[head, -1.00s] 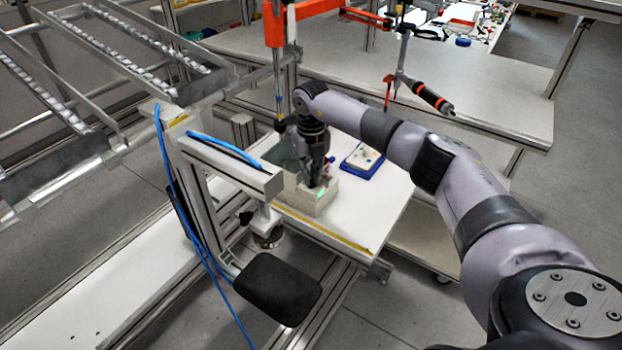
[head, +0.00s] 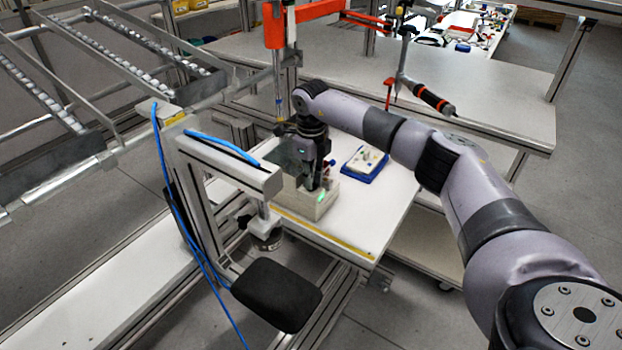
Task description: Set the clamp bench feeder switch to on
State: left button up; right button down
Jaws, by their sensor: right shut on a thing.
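The clamp bench feeder (head: 312,207), a pale beige box with a lit green spot (head: 321,197) on its front right, stands on the white bench top (head: 355,215). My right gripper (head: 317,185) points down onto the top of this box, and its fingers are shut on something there. The switch itself is hidden behind the fingers, so I cannot see its position directly. My left gripper is not in view.
A blue tray (head: 364,164) with small parts lies right of the box. A metal clamp frame (head: 225,165) with a blue cable stands at the front left. An orange-handled screwdriver (head: 433,98) hangs over the back bench. The bench front right is clear.

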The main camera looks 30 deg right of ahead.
jog(key=shift+r, duration=0.1)
dwell(0.3)
jog(key=c, duration=2)
grip_release()
notch_tip(320, 180, up, 12)
